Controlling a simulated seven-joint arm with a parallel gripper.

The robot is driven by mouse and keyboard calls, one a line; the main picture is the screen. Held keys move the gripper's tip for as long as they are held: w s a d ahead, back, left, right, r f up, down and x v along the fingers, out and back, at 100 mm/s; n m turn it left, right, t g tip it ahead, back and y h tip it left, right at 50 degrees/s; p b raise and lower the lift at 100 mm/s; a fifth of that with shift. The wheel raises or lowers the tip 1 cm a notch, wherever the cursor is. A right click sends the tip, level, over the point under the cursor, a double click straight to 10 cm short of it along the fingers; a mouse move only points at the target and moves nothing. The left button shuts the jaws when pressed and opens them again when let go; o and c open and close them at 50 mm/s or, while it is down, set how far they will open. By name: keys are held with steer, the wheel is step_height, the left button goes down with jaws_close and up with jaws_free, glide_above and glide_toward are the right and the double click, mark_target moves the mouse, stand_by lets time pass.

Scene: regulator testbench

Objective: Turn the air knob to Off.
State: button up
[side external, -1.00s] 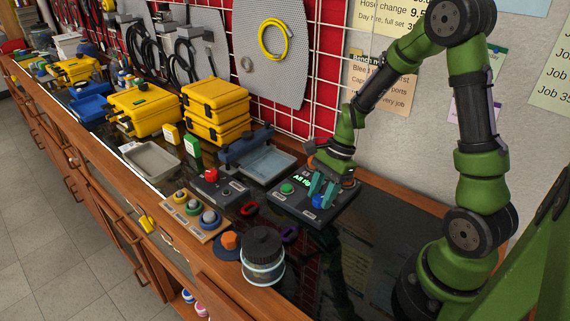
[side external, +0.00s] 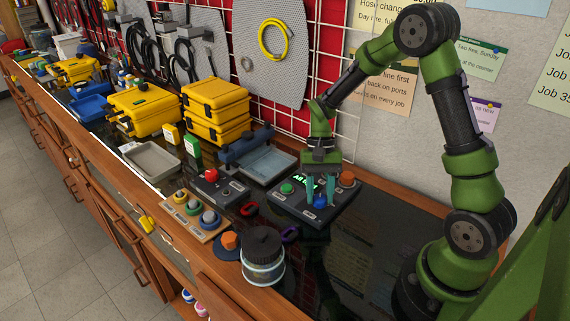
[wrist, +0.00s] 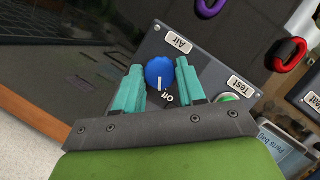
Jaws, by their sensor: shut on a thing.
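The blue air knob (side external: 320,202) stands on the dark sloped control panel (side external: 285,203) and also shows in the wrist view (wrist: 158,71). Its white pointer line points at the "Off" mark, and the "Air" label (wrist: 178,43) is beside it on the panel. My gripper (side external: 319,196) points down at the panel, with one teal finger on each side of the blue knob. It is shut on the knob; in the wrist view the fingers (wrist: 158,66) flank it closely.
A green button (side external: 287,188) with a "Test" label and an orange knob (side external: 347,179) share the panel. A red ring (side external: 249,209) and a purple ring (side external: 290,234) lie in front. A lidded jar (side external: 263,258) stands at the bench edge. Dark bench right of the panel is clear.

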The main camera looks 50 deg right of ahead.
steer(key=shift+n+g+h, duration=0.4)
steer(key=shift+n, duration=1)
steer(key=o, duration=1.1)
steer(key=shift+a, duration=0.1)
steer(key=shift+c, duration=0.2)
steer(key=v, duration=1.7)
steer(key=shift+a, duration=0.1)
